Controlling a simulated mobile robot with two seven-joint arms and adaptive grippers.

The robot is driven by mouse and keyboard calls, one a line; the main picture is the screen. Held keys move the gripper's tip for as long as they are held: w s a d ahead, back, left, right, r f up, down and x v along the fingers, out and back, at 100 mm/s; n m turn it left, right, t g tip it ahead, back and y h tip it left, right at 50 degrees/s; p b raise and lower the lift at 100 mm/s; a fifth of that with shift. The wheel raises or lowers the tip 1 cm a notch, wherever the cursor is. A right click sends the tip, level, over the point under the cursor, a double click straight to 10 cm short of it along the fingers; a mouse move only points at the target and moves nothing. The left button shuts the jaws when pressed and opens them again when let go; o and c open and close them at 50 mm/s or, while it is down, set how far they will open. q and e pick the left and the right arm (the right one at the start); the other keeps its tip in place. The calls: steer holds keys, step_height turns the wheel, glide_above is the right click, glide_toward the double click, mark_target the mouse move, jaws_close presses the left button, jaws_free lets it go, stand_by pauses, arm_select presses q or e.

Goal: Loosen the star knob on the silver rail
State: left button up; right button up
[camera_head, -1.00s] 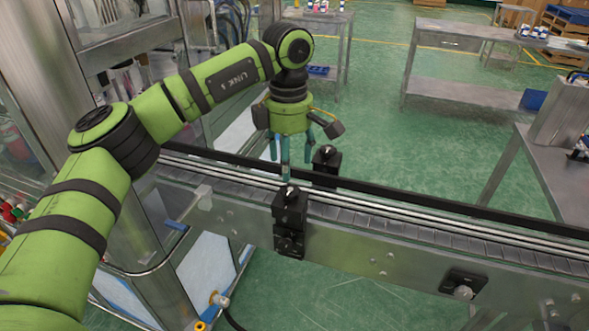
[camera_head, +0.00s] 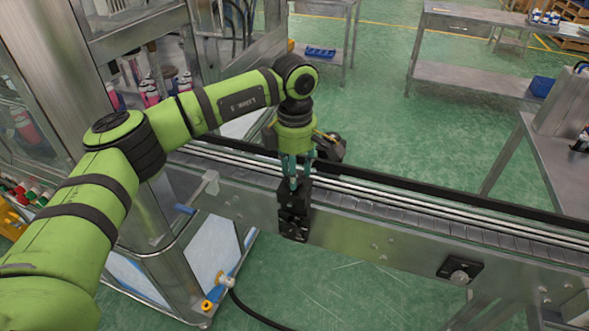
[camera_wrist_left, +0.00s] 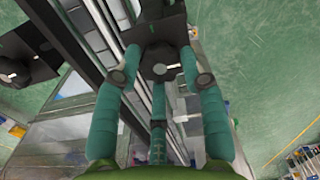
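The silver rail (camera_head: 420,202) runs along the conveyor. A black clamp block (camera_head: 293,226) stands on its near side; in the wrist view its black bracket (camera_wrist_left: 160,22) is at the top centre. The star knob (camera_wrist_left: 158,66) shows there as a dark grey shape between my fingertips; in the head view the fingers mostly hide it. My left gripper (camera_head: 296,180) points down at the top of the block. In the wrist view its teal fingers are spread around the knob, with visible gaps; contact is unclear. My right gripper is out of view.
A second black clamp (camera_head: 330,147) stands on the conveyor's far side, close behind my left gripper. A black bracket with a knob (camera_head: 459,274) is on the near side plate. A glazed machine frame (camera_head: 150,70) stands at left. Steel tables (camera_head: 470,82) stand beyond green floor.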

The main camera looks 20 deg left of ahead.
arm_select(q)
steer(key=shift+a+f, duration=0.1)
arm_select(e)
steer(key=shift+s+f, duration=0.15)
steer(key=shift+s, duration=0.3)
arm_select(q)
steer(key=shift+n+b, duration=0.4)
steer(key=shift+n, duration=0.1)
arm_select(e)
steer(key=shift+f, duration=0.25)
arm_select(q)
steer(key=shift+s+f+n+b, duration=0.1)
steer(key=shift+f+n+b, duration=0.1)
steer(key=shift+n+b, duration=0.8)
steer(key=n+b, duration=0.2)
steer(key=n, duration=0.2)
steer(key=shift+n, duration=0.4)
steer(key=n+b, duration=0.2)
steer(key=n, duration=0.3)
steer(key=shift+s+f, duration=0.1)
steer(key=shift+d+n+b, duration=0.2)
steer(key=shift+n+b, duration=0.75)
steer(key=shift+n, duration=1.55)
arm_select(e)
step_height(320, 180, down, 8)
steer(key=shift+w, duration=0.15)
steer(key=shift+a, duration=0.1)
